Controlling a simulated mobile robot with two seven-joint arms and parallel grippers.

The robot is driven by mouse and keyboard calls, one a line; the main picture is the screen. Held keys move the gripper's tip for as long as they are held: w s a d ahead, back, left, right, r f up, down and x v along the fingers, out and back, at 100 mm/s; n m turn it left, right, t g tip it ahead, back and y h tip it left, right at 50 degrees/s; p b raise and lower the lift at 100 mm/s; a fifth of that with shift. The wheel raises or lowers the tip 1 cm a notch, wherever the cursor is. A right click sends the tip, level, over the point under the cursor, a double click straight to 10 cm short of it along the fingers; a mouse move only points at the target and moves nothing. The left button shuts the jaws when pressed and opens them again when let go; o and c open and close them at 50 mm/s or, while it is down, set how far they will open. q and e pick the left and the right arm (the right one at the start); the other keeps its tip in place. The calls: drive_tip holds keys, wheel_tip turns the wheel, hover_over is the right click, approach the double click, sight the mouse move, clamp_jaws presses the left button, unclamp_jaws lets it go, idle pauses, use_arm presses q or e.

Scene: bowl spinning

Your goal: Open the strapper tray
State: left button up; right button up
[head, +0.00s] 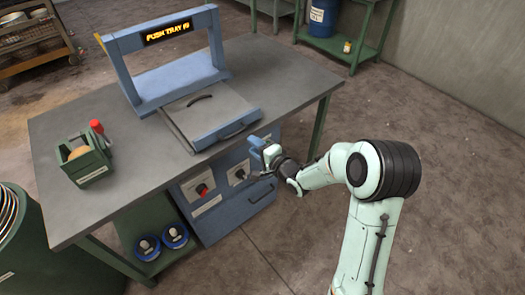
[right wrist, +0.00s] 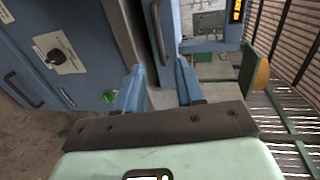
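The blue strapper (head: 165,75) stands on the grey table, with an arch and a lit display (head: 167,33) that reads "PUSH TRAY". In the right wrist view the handle (right wrist: 158,32) runs upright beyond my fingertips. My right gripper (head: 260,146) is beside the table's front edge, close to the right of the tray front. Its two blue fingers (right wrist: 160,78) are apart with nothing between them; it appears not to touch the handle. My left gripper is out of view.
Below the table edge is a blue cabinet (head: 215,215) with knobs and a handle. A green box (head: 88,165) with a red-handled tool stands at the left of the table (head: 65,205). Blue spools (head: 148,247) sit on the lower shelf. Floor at the right is clear.

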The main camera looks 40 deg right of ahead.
drive_tip(key=shift+v, duration=1.95)
